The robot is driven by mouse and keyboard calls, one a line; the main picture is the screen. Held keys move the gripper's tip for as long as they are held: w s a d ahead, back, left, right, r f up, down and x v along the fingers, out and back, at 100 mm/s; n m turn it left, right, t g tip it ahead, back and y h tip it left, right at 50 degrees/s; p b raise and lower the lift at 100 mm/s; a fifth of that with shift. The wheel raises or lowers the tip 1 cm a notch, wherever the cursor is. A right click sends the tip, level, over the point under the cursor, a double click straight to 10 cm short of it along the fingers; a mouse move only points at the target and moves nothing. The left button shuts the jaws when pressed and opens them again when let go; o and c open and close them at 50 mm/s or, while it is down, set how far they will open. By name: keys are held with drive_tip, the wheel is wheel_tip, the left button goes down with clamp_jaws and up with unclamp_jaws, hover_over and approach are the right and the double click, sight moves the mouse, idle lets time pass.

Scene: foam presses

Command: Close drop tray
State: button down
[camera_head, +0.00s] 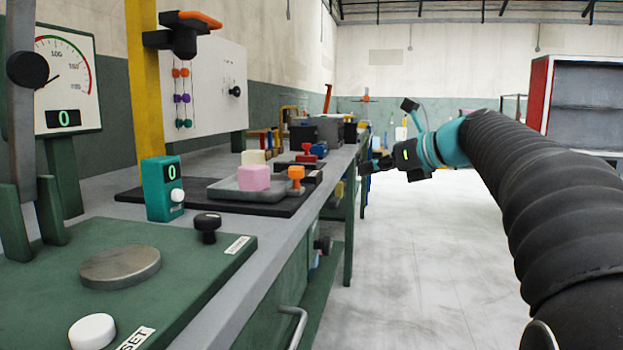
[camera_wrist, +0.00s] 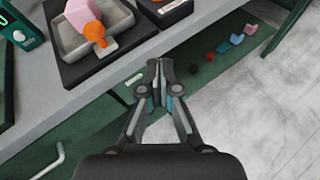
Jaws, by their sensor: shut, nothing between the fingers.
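My gripper (camera_head: 366,167) is shut and empty, out over the aisle side of the bench; its closed fingers (camera_wrist: 159,80) point away in the wrist view. I cannot tell for certain which part is the drop tray. A green tray-like surface (camera_head: 325,280) sticks out low under the bench edge. In the wrist view this green surface (camera_wrist: 195,92) carries several small red, blue and pink pieces (camera_wrist: 223,46). A small pale label (camera_wrist: 134,79) shows beside my fingers. No contact between gripper and green surface is visible.
On the bench (camera_head: 215,232), a shallow grey tray (camera_head: 232,192) holds a pink block (camera_head: 254,178) and a cream block (camera_head: 253,157). An orange knob (camera_head: 296,173) stands beside it. A metal handle (camera_head: 293,313) projects from the bench front. The aisle floor (camera_head: 425,250) is clear.

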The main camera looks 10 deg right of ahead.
drive_tip(key=s+d+n+y, duration=0.2)
drive_tip(key=s+d+y, duration=0.1)
drive_tip(key=d, duration=0.1)
drive_tip(key=n+g+y+b, duration=0.3)
drive_tip(key=n, duration=0.1)
approach(303, 174)
drive_tip(key=x, duration=0.7)
drive_tip(key=shift+w, duration=0.1)
